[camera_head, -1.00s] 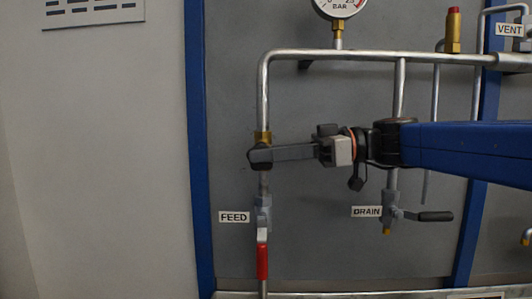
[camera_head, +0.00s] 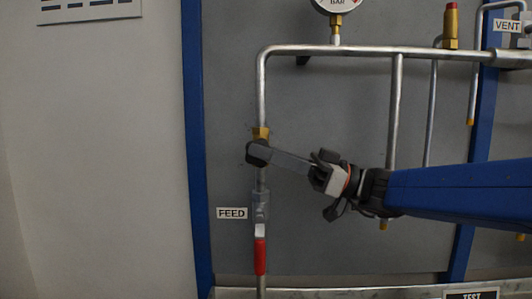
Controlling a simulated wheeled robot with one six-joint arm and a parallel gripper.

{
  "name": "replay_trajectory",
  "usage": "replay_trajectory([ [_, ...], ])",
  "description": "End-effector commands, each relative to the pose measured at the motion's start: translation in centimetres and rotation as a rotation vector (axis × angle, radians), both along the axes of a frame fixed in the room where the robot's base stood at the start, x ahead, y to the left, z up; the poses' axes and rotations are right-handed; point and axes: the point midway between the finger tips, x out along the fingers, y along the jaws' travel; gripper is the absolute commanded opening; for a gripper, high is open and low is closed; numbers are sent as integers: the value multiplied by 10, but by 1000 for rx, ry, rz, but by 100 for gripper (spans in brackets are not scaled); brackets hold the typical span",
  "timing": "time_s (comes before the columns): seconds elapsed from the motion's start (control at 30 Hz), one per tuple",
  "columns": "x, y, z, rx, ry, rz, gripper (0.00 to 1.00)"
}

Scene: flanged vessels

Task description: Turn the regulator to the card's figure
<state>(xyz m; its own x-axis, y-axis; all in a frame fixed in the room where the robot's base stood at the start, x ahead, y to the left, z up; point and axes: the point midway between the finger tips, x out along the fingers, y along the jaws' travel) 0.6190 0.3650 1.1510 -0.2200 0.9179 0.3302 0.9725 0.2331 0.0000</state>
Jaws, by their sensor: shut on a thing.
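The regulator (camera_head: 260,133) shows as a brass body on the vertical feed pipe at centre-left. My gripper (camera_head: 258,153) is shut at its dark knob just below the brass, with the fingers sloping up to the left from the wrist. The fingers hide most of the knob, and I cannot read any marking on it. The gauge (camera_head: 336,4) at the top is cut off by the frame edge, so its needle cannot be read. A card headed TEST (camera_head: 471,295) is cut off at the bottom right, and no figure shows on it.
The FEED valve (camera_head: 261,207) with its red handle (camera_head: 260,257) hangs down below the regulator. A horizontal pipe (camera_head: 370,51) runs above my arm to a brass relief fitting (camera_head: 451,25) with a red top. My arm covers the drain valve. Blue posts flank the grey panel.

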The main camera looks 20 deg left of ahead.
Motion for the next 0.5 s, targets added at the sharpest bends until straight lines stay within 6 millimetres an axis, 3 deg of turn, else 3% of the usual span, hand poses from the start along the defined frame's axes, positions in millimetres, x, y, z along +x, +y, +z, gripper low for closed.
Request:
replay_trajectory([
  [0.23, 0, 0, -1, -2, 1, -1, 0],
  [0.27, 0, 0, -1, -2, 1, -1, 23],
  [0.5, 0, 0, 0, -2, 0, 0, 26],
])
